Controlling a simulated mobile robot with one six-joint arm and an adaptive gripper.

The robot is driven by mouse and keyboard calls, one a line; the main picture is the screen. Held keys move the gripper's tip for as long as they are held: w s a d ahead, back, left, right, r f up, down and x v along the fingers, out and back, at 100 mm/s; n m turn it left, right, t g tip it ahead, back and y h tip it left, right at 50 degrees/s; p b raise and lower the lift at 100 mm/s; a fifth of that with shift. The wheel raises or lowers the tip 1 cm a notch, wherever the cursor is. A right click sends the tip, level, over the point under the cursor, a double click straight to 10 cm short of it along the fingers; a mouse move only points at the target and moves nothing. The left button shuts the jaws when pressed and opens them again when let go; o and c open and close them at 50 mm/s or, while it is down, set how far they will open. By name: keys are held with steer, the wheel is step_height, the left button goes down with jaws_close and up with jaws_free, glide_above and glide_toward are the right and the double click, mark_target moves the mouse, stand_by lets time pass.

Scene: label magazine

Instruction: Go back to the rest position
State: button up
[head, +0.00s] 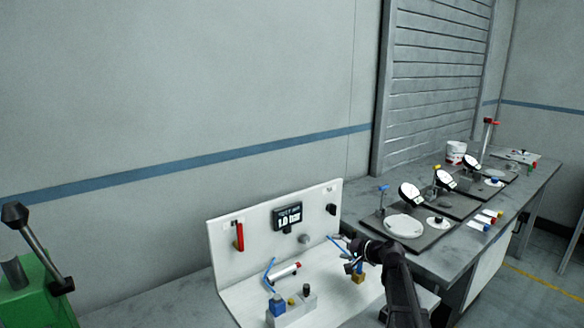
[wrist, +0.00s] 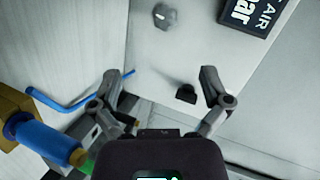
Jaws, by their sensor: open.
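My gripper (wrist: 160,76) is open in the wrist view, with its two fingers spread apart and nothing between them. Behind the gap is the white panel (wrist: 195,45) with a grey knob (wrist: 164,16), a small black fitting (wrist: 186,93) and a dark display (wrist: 248,12) reading AIR and bar. In the head view my gripper (head: 352,262) is small and partly dark, at the right of the white panel stand (head: 222,262), near a brass piece (head: 358,277). My arm hides part of the stand's right side.
A blue tube (wrist: 60,105) and a blue and brass fitting (wrist: 45,138) are close by on the left in the wrist view. A white cylinder (head: 285,272) and a grey block (head: 290,312) sit on the stand. A bench with dial gauges (head: 410,192) stands right.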

steer(key=s+a+f+n+g+h+p, duration=0.1)
steer(key=s, duration=0.3)
steer(key=s+a+f+n+g+h, duration=0.1)
steer(key=s+f+g, duration=0.1)
steer(key=s, duration=0.3)
steer(key=s+a+f+n+g+h+p, duration=0.1)
steer(key=s+a+f+n+g, duration=0.1)
steer(key=s, duration=0.2)
steer(key=shift+s+h+p, duration=0.3)
steer(key=s+g+h, duration=0.1)
steer(key=s, duration=0.1)
steer(key=s+d+f+n+h+p, duration=0.1)
steer(key=s, duration=0.2)
steer(key=s+g+h, duration=0.1)
steer(key=s, duration=0.1)
steer(key=shift+s+d+f+g+p, duration=0.2)
steer(key=shift+s+f+g+p, duration=0.1)
steer(key=shift+s, duration=0.1)
steer(key=s+d+h, duration=0.1)
steer(key=s, duration=0.1)
steer(key=s+d+g+h+p, duration=0.1)
steer(key=s, duration=0.2)
steer(key=s+d+n+g+h, duration=0.1)
steer(key=s, duration=0.1)
steer(key=shift+s+d+h, duration=0.1)
steer(key=shift+s+h, duration=0.05)
steer(key=shift+h, duration=0.25)
